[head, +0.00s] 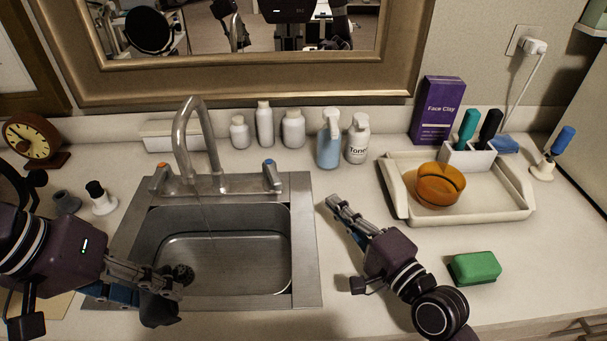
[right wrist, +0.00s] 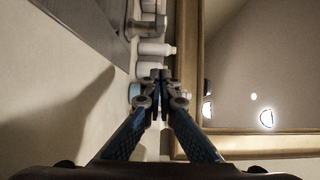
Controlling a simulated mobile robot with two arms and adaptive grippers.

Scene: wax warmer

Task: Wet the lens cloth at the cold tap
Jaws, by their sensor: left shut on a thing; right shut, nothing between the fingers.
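The sink (head: 305,245) has a metal tap (head: 183,135) with a curved spout. Its blue-marked cold handle (head: 271,175) is on the right and its orange-marked handle (head: 159,178) on the left. A faint thin line shows below the spout; I cannot tell if water is running. My left gripper (head: 170,287) is shut on a dark cloth (head: 158,313), which hangs over the front left of the sink, off to the side of the spout. My right gripper (head: 335,205) is shut and empty above the counter, right of the sink and apart from the cold handle; its closed fingers show in the right wrist view (right wrist: 160,80).
White bottles (head: 265,124) and pump dispensers (head: 328,140) stand behind the sink. A tray (head: 400,200) with an orange bowl (head: 440,184) is at the right. A green sponge (head: 475,267) lies before it. A black-topped stamp-like item (head: 103,200) stands left of the sink.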

